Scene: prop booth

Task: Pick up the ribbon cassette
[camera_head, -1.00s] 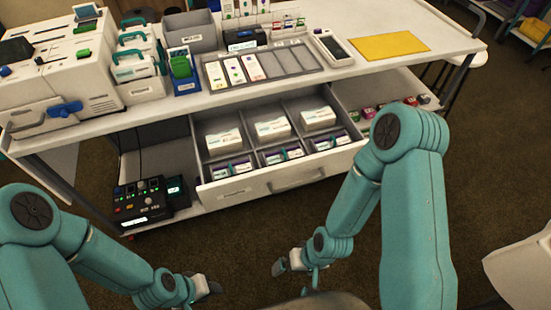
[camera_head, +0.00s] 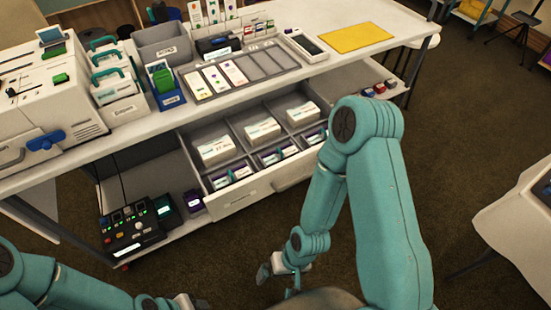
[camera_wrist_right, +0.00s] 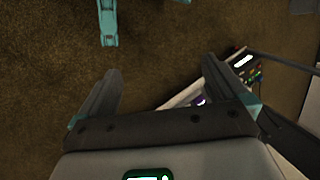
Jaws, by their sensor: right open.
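No ribbon cassette can be named for certain. White cases with teal handles (camera_head: 113,72) stand on the worktop beside the printer, and small purple-and-white packs (camera_head: 232,177) lie in the front row of the open drawer (camera_head: 240,199). Which of these is the ribbon cassette I cannot tell. My right gripper (camera_head: 277,268) hangs low over the floor, in front of and apart from the drawer. In the right wrist view its jaws (camera_wrist_right: 160,68) are spread with nothing between them. My left gripper (camera_head: 190,302) is cut by the bottom edge, its jaws unclear.
The drawer juts out under the worktop, with white boxes (camera_head: 262,131) in its back row. A black control box (camera_head: 133,230) sits on the lower shelf. A yellow sheet (camera_head: 356,37) lies on the worktop. Carpet (camera_head: 460,130) is open to the right; a white-topped table (camera_head: 515,235) stands there.

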